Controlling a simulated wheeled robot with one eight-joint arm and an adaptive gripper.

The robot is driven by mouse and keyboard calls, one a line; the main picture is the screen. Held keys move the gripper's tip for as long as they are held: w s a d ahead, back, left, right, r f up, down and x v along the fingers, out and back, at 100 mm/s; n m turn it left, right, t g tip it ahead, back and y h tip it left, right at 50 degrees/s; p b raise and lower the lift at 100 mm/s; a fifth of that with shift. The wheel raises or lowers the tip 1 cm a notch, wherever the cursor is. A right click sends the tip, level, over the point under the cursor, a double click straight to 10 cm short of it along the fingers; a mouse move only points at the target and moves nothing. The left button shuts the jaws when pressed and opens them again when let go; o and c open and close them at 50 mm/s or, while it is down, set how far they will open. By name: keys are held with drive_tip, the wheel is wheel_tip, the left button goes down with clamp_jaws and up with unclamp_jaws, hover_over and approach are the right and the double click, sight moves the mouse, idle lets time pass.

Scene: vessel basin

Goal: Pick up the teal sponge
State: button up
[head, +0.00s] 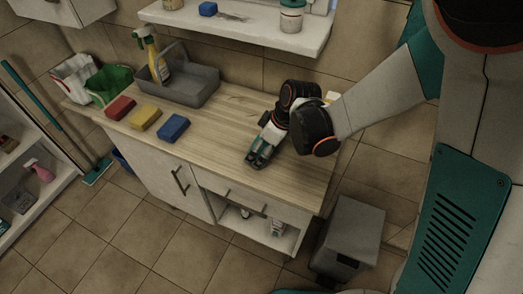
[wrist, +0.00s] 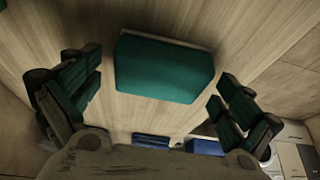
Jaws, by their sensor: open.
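The teal sponge (wrist: 165,70) lies on the wooden countertop (wrist: 250,40), a block with a paler strip along its top edge in the wrist view. My gripper (wrist: 160,82) is open, with one finger to the left of the sponge and one to the right. Gaps of bare wood show between the sponge and both fingers. In the head view my gripper (head: 263,154) points down over the right part of the counter. There I cannot tell the sponge apart from the teal fingers.
Red (head: 120,108), yellow (head: 145,117) and blue (head: 173,128) sponges lie in a row on the left of the counter. A grey caddy (head: 190,93) with a yellow spray bottle (head: 155,60) stands behind them. A shelf (head: 240,25) hangs above. The counter's middle is clear.

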drive_tip(key=c, duration=0.9)
drive_tip(key=shift+c, duration=0.2)
drive_tip(key=shift+r, duration=0.1)
wheel_tip(320, 180, up, 20)
drive_tip(key=p, duration=1.3)
drive_tip(key=shift+p, duration=0.4)
